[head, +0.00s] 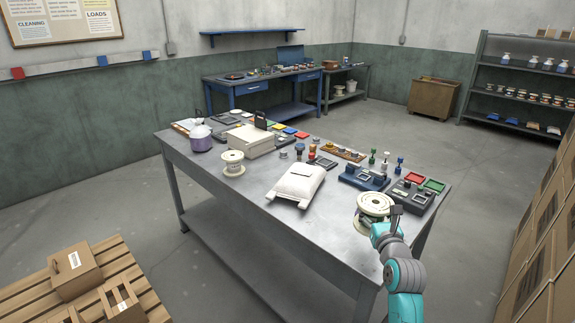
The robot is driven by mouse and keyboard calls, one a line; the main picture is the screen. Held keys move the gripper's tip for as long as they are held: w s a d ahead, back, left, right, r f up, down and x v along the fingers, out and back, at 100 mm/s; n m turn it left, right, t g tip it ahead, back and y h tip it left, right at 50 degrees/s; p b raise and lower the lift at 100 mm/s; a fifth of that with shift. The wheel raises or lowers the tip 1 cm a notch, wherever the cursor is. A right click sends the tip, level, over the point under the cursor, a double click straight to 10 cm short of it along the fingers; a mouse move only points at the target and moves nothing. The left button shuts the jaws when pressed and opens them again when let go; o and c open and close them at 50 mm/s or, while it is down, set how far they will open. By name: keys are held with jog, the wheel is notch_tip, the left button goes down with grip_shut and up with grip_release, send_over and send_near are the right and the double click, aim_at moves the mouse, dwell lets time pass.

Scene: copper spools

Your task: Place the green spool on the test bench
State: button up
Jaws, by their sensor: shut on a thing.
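A cream-flanged spool (374,203) is at the near right corner of the grey metal table (255,185). My gripper (391,218) is at its right side, shut on its rim; I cannot tell whether the spool touches the tabletop. Its winding is mostly hidden, so I cannot make out a green colour. A blue-framed bench (226,91) with a blue panel stands at the back wall; no label shows which bench is the test bench.
Stacked cartons (540,235) stand at right, a pallet (125,270) at lower left. The floor between the benches is clear.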

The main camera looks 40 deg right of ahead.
jog(key=shift+d+f, duration=0.1)
jog(key=shift+f, duration=4.85)
jog(key=shift+f, duration=0.1)
jog(key=o, duration=1.5)
